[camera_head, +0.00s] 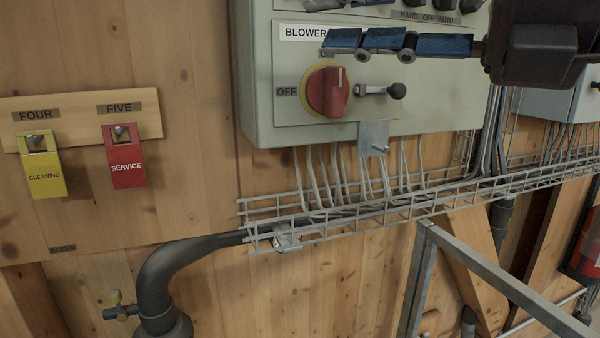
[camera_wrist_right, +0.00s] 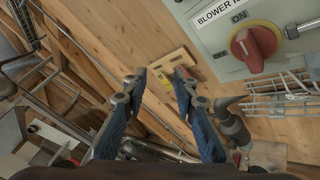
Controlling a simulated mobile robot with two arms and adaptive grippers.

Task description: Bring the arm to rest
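My right arm comes in from the upper right in the head view. Its gripper (camera_head: 335,42) has blue fingers and hangs in front of the grey blower control box (camera_head: 262,125), its tips pointing left and overlapping the BLOWER label. In the right wrist view the gripper (camera_wrist_right: 160,74) is open, with a clear gap between the two fingers and nothing held. The red rotary switch (camera_head: 327,91) is below the fingers in the head view, its white mark pointing up; it also shows in the right wrist view (camera_wrist_right: 252,47). My left gripper is not in view.
A wooden board (camera_head: 80,103) holds a yellow CLEANING tag (camera_head: 42,165) and a red SERVICE tag (camera_head: 123,157). A wire cable tray (camera_head: 400,205), a dark pipe (camera_head: 165,270) and a metal frame (camera_head: 490,275) are below.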

